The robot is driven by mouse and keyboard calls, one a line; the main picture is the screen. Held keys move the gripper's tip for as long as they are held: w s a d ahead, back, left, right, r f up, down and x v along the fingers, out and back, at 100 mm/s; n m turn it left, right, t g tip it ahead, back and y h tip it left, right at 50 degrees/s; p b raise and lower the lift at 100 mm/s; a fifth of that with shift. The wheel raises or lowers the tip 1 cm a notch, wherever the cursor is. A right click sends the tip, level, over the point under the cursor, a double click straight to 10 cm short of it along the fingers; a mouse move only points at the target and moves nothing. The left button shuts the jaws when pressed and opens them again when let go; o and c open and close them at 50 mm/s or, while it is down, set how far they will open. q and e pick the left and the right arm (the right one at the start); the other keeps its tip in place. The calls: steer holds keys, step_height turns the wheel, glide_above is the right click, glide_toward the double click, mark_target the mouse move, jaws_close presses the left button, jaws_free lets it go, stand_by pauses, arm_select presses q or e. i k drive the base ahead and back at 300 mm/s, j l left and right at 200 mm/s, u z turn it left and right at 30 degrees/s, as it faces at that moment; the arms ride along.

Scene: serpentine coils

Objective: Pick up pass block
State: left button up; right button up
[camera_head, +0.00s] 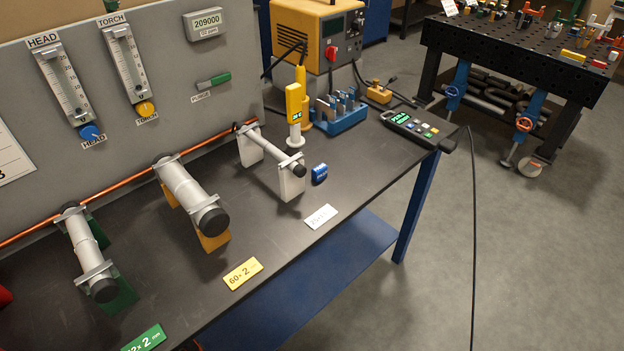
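A small blue block (319,173) with faint white marking stands on the dark bench top, just right of the white-stand tube fixture (270,150). Its lettering is too small to read, so I cannot tell for sure that it is the pass block. A blue holder (340,115) with several grey pieces in it stands further back. A dark handheld pendant (410,126) with a green display and coloured buttons lies near the bench's far right corner. Neither of my grippers is in view.
Tube fixtures on orange (212,236) and green (120,297) stands line the bench. A yellow-and-white device (295,110) stands upright near the blue holder. Label plates (243,273) lie along the front edge. A grey gauge panel (170,90) rises behind. Floor at right is mostly clear.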

mark_target(318, 173)
steer(key=i+l, duration=0.15)
steer(key=l, duration=0.2)
steer(key=i+l+u, duration=0.1)
steer(key=l, duration=0.25)
steer(key=i+l, duration=0.2)
steer(key=l, duration=0.15)
steer(key=i+l, duration=0.2)
steer(key=l, duration=0.15)
steer(key=i+l+u, duration=0.1)
steer(key=l, duration=0.25)
steer(key=l+u, duration=0.15)
steer(key=l, duration=0.9)
steer(key=k+l, duration=0.25)
steer(key=k+l+u, duration=0.1)
steer(key=l, duration=0.3)
steer(key=k, duration=0.1)
